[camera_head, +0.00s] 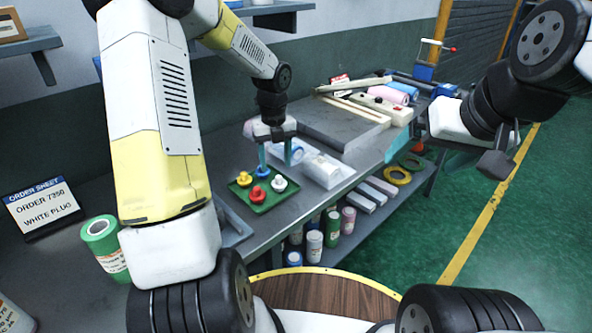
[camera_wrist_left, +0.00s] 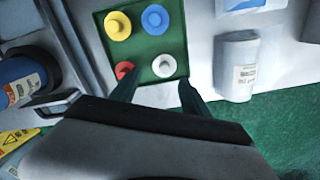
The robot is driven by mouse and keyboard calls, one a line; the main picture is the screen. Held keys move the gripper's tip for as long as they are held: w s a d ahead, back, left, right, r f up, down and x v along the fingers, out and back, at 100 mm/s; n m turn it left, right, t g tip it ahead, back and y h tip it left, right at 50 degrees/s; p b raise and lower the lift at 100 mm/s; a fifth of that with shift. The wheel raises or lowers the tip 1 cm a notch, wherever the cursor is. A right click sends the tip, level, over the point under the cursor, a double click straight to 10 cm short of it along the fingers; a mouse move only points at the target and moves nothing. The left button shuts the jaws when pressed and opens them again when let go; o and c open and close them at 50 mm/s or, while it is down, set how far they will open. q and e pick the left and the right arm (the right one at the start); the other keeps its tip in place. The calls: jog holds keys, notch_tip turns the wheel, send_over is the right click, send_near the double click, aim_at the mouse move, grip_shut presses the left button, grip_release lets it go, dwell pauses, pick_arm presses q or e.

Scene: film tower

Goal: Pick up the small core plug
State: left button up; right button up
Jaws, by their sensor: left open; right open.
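A green tray (camera_head: 245,201) on the bench holds a yellow plug (camera_head: 244,178), a blue plug (camera_head: 262,171), a red plug (camera_head: 258,194) and a white plug (camera_head: 280,183). An order sheet (camera_head: 45,208) at the left reads "ORDER 7350 WHITE PLUG". My left gripper (camera_head: 275,160) is open and empty above the tray. In the left wrist view its fingertips (camera_wrist_left: 158,88) appear on either side of the tray's near edge, with the white plug (camera_wrist_left: 164,66) just beyond, nearer the right fingertip. My right gripper (camera_head: 450,150) is open and empty, out past the bench's right side.
A clear-wrapped white roll (camera_head: 323,168) lies close to the tray's right. A green film roll (camera_head: 103,243) stands at the left. A grey slab (camera_head: 335,120) and pink and blue rolls lie farther back. Several rolls stand on the shelf below the bench.

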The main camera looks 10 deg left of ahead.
aim_at(279, 177)
pick_arm(q)
jog(key=shift+w+d+f, duration=0.1)
jog(key=shift+f, duration=0.4)
jog(key=f, duration=0.7)
jog(key=shift+w+d, duration=0.15)
jog(key=shift+d, duration=0.1)
jog(key=c, duration=1.1)
